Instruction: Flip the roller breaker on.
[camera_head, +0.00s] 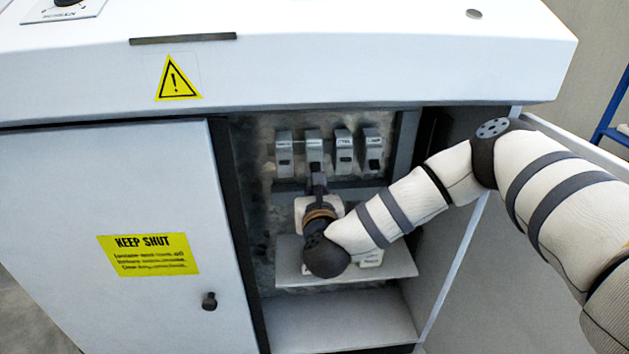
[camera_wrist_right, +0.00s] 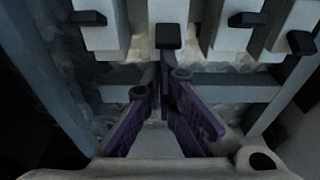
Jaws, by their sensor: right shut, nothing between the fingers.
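A row of several grey breakers sits in the open cabinet bay. My right gripper (camera_head: 318,182) reaches up to the second breaker from the left (camera_head: 313,146). In the right wrist view the gripper (camera_wrist_right: 165,68) is shut and empty, its tips just below the black lever (camera_wrist_right: 168,36) of that breaker. I cannot tell whether they touch it. The neighbouring levers show at left (camera_wrist_right: 88,18) and right (camera_wrist_right: 247,19), with a lower one at far right (camera_wrist_right: 300,42). The breaker labels are too small to read, so I cannot tell which is the roller breaker. My left gripper is out of view.
The closed left door (camera_head: 120,290) carries a yellow KEEP SHUT label (camera_head: 150,254) and a black knob (camera_head: 209,301). A shelf (camera_head: 395,266) lies below the breakers. The white cabinet top (camera_head: 330,72) overhangs the bay. An open door panel (camera_head: 465,235) stands at right.

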